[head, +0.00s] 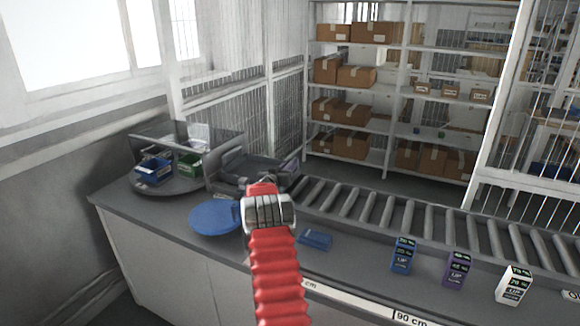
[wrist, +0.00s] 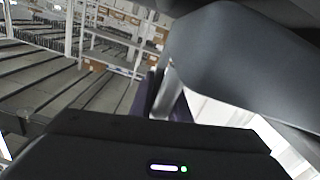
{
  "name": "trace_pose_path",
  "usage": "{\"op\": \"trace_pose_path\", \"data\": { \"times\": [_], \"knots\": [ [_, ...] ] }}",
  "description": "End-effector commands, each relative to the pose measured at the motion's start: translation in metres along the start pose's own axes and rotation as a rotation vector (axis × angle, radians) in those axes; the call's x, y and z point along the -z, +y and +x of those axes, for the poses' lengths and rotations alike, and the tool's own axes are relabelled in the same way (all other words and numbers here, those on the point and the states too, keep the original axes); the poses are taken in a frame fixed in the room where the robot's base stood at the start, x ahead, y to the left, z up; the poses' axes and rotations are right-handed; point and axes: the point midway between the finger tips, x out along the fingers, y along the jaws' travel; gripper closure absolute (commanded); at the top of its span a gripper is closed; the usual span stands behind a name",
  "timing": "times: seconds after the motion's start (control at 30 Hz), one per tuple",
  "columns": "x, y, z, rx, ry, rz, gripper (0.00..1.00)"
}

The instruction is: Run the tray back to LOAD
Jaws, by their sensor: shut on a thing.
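A grey tray-like piece with raised walls (head: 240,165) sits at the left end of the roller conveyor in the head view. My red arm reaches up to it, and its wrist hides the near right part and my fingertips there. In the wrist view my gripper (wrist: 163,95) shows narrow dark fingers close together, shut on a dark part that I take to be the tray. The exact grip is hidden by dark bodies close to the lens. I cannot make out a LOAD sign.
The conveyor (head: 405,215) runs right with bare rollers. In front stand a blue box (head: 403,255), a purple box (head: 455,270) and a white box (head: 514,286). A blue disc (head: 214,217), a small blue tray (head: 316,239) and a turntable with bins (head: 135,185) lie left.

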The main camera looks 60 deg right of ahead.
Motion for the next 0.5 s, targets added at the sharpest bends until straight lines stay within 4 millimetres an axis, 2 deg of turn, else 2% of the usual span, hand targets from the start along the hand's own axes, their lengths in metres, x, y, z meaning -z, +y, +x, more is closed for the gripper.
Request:
{"op": "trace_pose_path", "data": {
  "times": [0.17,0.2,0.4,0.5],
  "knots": [
    [-0.0001,-0.0061,-0.002,0.011,-0.001,-0.002,1.0],
    [0.0002,-0.0068,-0.0023,0.013,0.0,-0.002,0.82],
    [0.0013,-0.0079,-0.0033,0.013,0.001,-0.001,0.68],
    [0.0017,-0.0078,-0.0034,0.012,0.002,-0.001,0.68]
  ]
}}
